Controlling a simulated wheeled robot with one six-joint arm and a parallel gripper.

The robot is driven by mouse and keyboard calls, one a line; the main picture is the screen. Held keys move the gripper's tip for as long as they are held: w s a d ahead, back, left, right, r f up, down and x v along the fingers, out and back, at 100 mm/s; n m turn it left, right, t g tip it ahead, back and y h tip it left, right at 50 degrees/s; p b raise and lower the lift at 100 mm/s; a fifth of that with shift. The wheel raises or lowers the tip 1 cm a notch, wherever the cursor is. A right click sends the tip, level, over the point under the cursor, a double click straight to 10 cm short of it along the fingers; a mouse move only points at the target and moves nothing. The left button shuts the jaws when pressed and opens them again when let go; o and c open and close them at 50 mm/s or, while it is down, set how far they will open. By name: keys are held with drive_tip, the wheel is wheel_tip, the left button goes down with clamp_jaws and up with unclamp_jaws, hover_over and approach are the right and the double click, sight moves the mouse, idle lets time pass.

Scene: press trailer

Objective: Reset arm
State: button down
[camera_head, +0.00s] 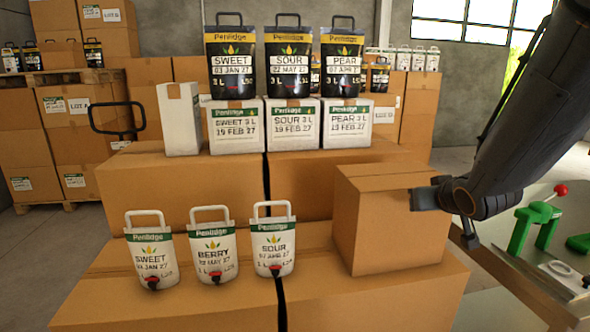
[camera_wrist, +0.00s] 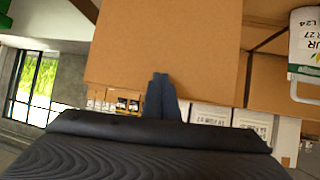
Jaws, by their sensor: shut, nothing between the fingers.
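My gripper (camera_head: 424,198) is at the right in the head view, in front of the right side of a plain brown cardboard box (camera_head: 372,235). Its fingers are shut and hold nothing. In the wrist view the closed fingers (camera_wrist: 161,98) point toward the same box (camera_wrist: 165,45), which fills the upper middle. I cannot tell whether the fingertips touch the box. My arm comes in from the upper right of the head view.
White pouches marked SWEET (camera_head: 152,252), BERRY (camera_head: 214,250) and SOUR (camera_head: 273,245) stand on the front boxes. Black pouches (camera_head: 288,68) stand on white cartons (camera_head: 293,127) behind. A green press with a red knob (camera_head: 535,225) is on the right bench.

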drive_tip(key=s+a+f+g, duration=0.5)
drive_tip(key=s+a+f, duration=0.1)
drive_tip(key=s, duration=0.4)
drive_tip(key=s+a+f+g, duration=0.5)
drive_tip(key=s+a+f, duration=0.1)
drive_tip(key=s, duration=0.5)
drive_tip(key=shift+f+y, duration=0.3)
drive_tip(key=shift+f, duration=0.6)
